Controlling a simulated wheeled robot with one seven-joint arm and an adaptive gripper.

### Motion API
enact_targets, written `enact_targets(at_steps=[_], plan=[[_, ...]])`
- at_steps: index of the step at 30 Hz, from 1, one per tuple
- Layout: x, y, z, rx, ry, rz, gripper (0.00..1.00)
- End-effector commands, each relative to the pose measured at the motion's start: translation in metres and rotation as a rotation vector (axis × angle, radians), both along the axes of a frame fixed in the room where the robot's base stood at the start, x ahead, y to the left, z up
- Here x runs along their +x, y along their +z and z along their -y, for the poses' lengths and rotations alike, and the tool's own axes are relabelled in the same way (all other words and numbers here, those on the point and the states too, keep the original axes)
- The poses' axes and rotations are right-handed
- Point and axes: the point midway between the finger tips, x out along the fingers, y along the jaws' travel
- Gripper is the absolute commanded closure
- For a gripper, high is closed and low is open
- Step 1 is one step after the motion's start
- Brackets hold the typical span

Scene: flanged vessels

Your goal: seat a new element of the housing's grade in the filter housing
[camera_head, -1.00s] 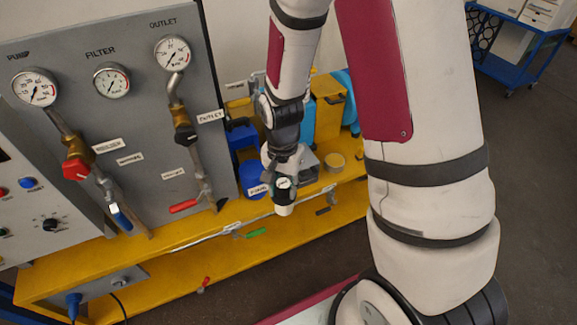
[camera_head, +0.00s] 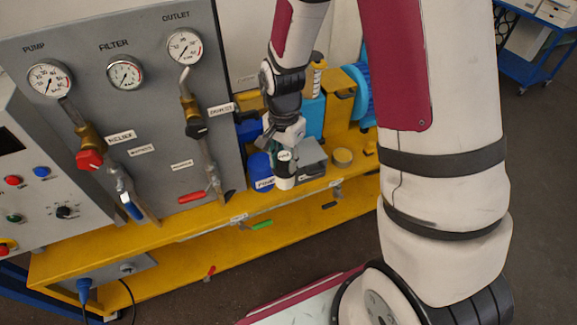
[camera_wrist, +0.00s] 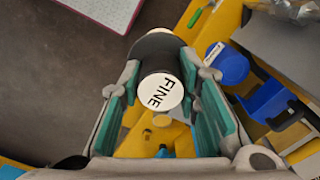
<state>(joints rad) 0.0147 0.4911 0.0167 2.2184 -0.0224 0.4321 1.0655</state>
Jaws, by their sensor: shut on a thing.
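My gripper (camera_head: 288,152) is shut on a dark cylindrical element with pale ends. In the wrist view the element (camera_wrist: 161,92) sits between both finger pads, its white end marked "FINE" facing the camera. In the head view the element (camera_head: 284,178) hangs below the fingers, above the bench's front part. A blue cylindrical canister (camera_head: 262,172) with a white label stands just left of it, apart in the wrist view (camera_wrist: 228,66). It may be the filter housing's bowl; its label is too small to read surely. A blue bracket-like part (camera_wrist: 272,100) is beside the canister.
The grey gauge panel (camera_head: 125,110) with pipes and valves rises at left. The yellow bench (camera_head: 180,235) has a lower shelf. A grey block (camera_head: 312,155) and a round tan piece (camera_head: 342,157) lie right of my gripper. A green-handled tool (camera_head: 262,224) lies near the front edge.

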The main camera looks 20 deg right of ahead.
Motion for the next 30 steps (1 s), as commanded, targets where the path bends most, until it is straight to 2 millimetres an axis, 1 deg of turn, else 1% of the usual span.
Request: enact_targets(at_steps=[1, 30], plan=[[0.01, -0.002, 0.0, 0.001, 0.0, 0.003, 1.0], [0.115, -0.002, 0.0, -0.001, 0.0, 0.003, 1.0]])
